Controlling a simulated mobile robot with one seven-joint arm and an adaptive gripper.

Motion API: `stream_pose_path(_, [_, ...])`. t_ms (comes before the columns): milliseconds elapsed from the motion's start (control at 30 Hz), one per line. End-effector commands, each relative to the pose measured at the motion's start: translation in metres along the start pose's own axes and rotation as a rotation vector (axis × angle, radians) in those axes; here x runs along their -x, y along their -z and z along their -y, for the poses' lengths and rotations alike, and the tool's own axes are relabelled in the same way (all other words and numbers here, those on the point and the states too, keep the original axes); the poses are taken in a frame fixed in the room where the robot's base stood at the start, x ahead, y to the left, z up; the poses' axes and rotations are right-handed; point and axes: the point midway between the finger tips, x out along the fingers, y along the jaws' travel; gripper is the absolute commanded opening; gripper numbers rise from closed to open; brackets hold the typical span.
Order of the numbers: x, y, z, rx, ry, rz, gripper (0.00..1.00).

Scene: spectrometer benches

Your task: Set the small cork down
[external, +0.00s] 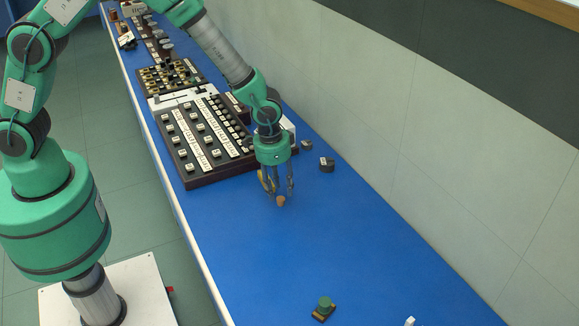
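The small cork (281,201) is a small tan-brown piece at the tips of my gripper (277,194). My gripper points down over the blue bench top (300,240), just right of the large control panel. Its fingers appear closed around the cork. I cannot tell whether the cork touches the bench or hangs slightly above it. A yellowish piece (264,181) shows beside the left finger; I cannot tell whether it is part of the gripper.
A dark control panel (205,140) with several white keys lies left of my gripper. Small dark pieces (327,164) sit near the wall. A green knob on a dark base (324,307) stands at the front. The bench between is clear.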

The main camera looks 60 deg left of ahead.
Motion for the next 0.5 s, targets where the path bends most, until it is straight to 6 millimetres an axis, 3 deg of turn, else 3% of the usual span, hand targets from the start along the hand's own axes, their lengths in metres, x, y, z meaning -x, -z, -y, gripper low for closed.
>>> stream_pose_path(300, [0.053,0.001,0.000,0.000,0.000,-0.002,0.38])
stream_pose_path(500, [0.077,0.000,0.000,0.000,0.000,-0.001,0.38])
